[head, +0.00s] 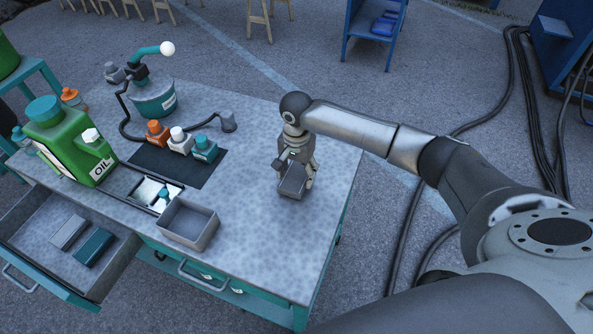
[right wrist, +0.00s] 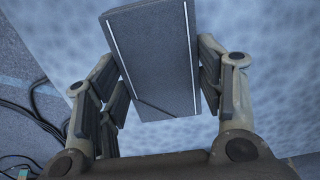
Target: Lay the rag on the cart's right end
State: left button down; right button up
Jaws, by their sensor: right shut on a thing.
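The rag is most likely the grey rectangular slab (head: 292,182) at the right end of the cart top (head: 262,240). In the right wrist view this slab (right wrist: 155,62) has two pale stripes along its long edges. My right gripper (head: 298,172) has a finger on either side of it and is shut on it, pointing down. The slab is at or just above the cart top; I cannot tell whether it touches. My left gripper is not in view.
A green oil can (head: 68,142), a teal pot (head: 153,98), small bottles on a dark mat (head: 150,162) and an empty grey bin (head: 188,224) occupy the cart's left and middle. The open drawer (head: 30,222) holds grey and teal slabs. The right end around the slab is clear.

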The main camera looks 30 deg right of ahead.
aim_at(297, 175)
jog(key=shift+f, duration=0.45)
jog(key=o, duration=1)
jog(key=shift+f, duration=0.1)
notch_tip(297, 175, up, 12)
jog(key=shift+r+b, duration=0.15)
jog(key=shift+b, duration=0.9)
